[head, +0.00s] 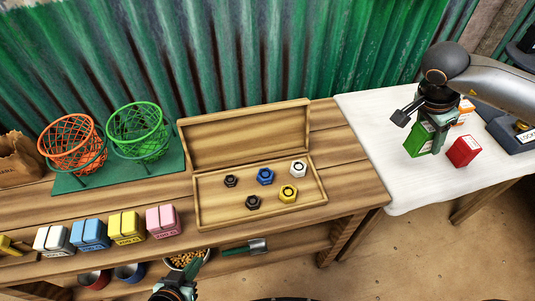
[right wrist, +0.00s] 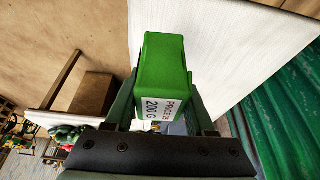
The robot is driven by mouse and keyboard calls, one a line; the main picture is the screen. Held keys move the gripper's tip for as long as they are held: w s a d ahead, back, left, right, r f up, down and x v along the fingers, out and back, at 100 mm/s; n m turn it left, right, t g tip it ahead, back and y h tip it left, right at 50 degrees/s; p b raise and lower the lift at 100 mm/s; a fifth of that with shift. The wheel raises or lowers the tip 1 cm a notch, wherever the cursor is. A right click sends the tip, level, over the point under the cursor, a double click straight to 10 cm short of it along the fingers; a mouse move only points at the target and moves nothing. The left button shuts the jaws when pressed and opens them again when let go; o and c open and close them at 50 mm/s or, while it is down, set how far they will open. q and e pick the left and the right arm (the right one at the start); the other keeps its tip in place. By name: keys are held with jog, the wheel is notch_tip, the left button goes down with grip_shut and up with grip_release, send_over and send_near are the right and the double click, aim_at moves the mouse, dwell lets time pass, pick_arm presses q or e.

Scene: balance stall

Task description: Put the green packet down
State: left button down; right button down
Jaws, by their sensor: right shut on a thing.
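The green packet (head: 417,140) is between the fingers of my right gripper (head: 432,140), over the white-covered table (head: 375,125). The right wrist view shows the packet (right wrist: 165,70) gripped between both fingers, with a white label reading "200 G" facing the camera. Whether its underside touches the cloth I cannot tell. A red packet (head: 464,151) stands close to its right, and an orange packet (head: 464,116) sits behind, partly hidden by my arm. My left gripper (head: 188,272) is low at the bottom edge by the wooden counter; its jaws are not clear.
A dark scale-like device (head: 510,130) stands at the table's right. The cloth's left and front parts are clear. On the wooden counter are an open box (head: 212,215) of several nuts, wire baskets (head: 140,130) and coloured packets (head: 126,228). A green-handled scoop (head: 246,248) lies below.

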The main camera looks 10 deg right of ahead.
jog(key=shift+w+d+r+m, duration=0.1)
jog(key=shift+w+d+m, duration=0.1)
jog(key=shift+m, duration=0.1)
jog(key=w+a+f, duration=0.2)
jog(key=a+f, duration=0.1)
jog(key=a, duration=0.1)
jog(key=w+a+f, duration=0.2)
jog(key=a+f, duration=0.1)
jog(key=a, duration=0.1)
jog(key=w+a+f, duration=0.2)
jog(key=a+f, duration=0.1)
jog(key=a, duration=0.1)
jog(key=shift+w+f+b, duration=0.15)
jog(key=shift+f+b, duration=0.15)
jog(key=shift+w+a+f, duration=0.1)
jog(key=shift+a+f, duration=0.05)
jog(key=shift+f, duration=1.55)
jog(key=shift+f, duration=0.15)
jog(key=shift+c, duration=1.2)
grip_release()
